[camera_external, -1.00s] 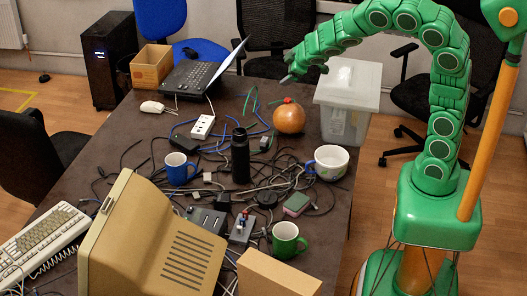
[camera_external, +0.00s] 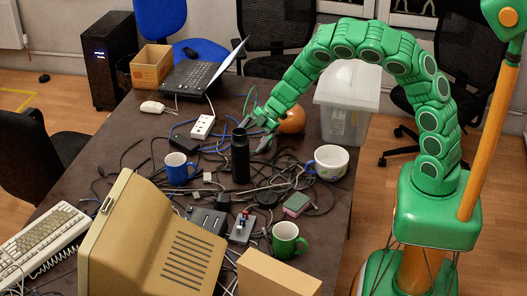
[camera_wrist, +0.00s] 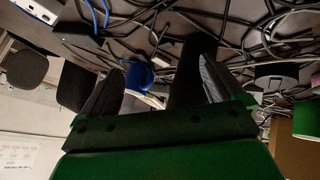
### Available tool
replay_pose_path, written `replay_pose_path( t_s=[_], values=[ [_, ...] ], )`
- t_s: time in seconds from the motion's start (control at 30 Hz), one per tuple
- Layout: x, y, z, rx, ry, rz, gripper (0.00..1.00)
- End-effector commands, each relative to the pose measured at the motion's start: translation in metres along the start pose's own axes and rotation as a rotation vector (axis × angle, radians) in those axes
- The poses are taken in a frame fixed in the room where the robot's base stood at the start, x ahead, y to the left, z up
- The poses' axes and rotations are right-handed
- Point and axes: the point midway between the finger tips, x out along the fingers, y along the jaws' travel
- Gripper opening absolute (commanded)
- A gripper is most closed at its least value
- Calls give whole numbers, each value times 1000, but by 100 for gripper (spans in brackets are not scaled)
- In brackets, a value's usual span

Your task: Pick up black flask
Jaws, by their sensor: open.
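The black flask (camera_external: 240,160) stands upright among cables near the middle of the dark table. My gripper (camera_external: 257,134) is open and reaches down from the upper right, its fingers close to the right side of the flask's upper part. Whether they touch it, I cannot tell. In the wrist view, my two dark fingers (camera_wrist: 160,82) are spread apart. A smooth dark shape beside the right finger there may be the flask (camera_wrist: 191,68), but dark on dark makes this hard to tell.
A blue mug (camera_external: 180,169) stands left of the flask, a white bowl-like cup (camera_external: 328,162) right, a green mug (camera_external: 287,241) in front. An orange round object (camera_external: 292,121) sits behind my gripper, partly hidden. Cables cover the middle; a beige monitor (camera_external: 150,245) fills the front left.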

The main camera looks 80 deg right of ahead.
Motion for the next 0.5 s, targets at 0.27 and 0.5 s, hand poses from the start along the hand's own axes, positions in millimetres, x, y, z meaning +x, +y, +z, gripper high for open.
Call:
replay_pose_path(
  t_s=[0.27,0.5],
  values=[
    [20,-29,-19,159,240,-93,95],
    [20,-36,-40,333,472,-133,95]
  ],
)
